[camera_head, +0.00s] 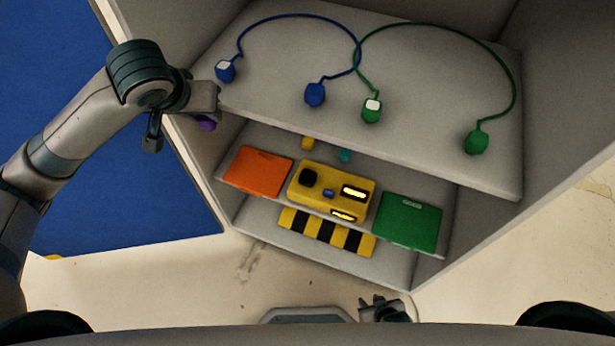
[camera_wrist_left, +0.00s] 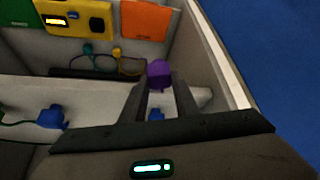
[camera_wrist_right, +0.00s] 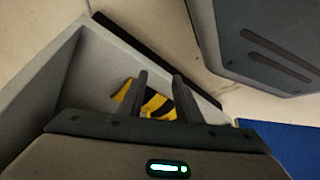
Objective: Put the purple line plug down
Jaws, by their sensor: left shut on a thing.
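The purple line plug (camera_head: 207,124) shows just under my left gripper (camera_head: 208,108), at the left edge of the upper shelf. In the left wrist view the purple plug (camera_wrist_left: 158,73) sits between the tips of the left fingers (camera_wrist_left: 158,84), which are shut on it. Its cord is not clearly visible. My right gripper (camera_head: 380,308) is low at the front, away from the plugs. In the right wrist view its fingers (camera_wrist_right: 160,80) are apart with nothing held between them.
The upper shelf (camera_head: 420,155) carries a blue cord with blue plugs (camera_head: 315,95) and a green cord with green plugs (camera_head: 476,142). Below are an orange panel (camera_head: 258,172), a yellow console (camera_head: 331,190) and a green panel (camera_head: 408,222). Yellow (camera_head: 308,143) and teal (camera_head: 345,155) plugs show under the shelf.

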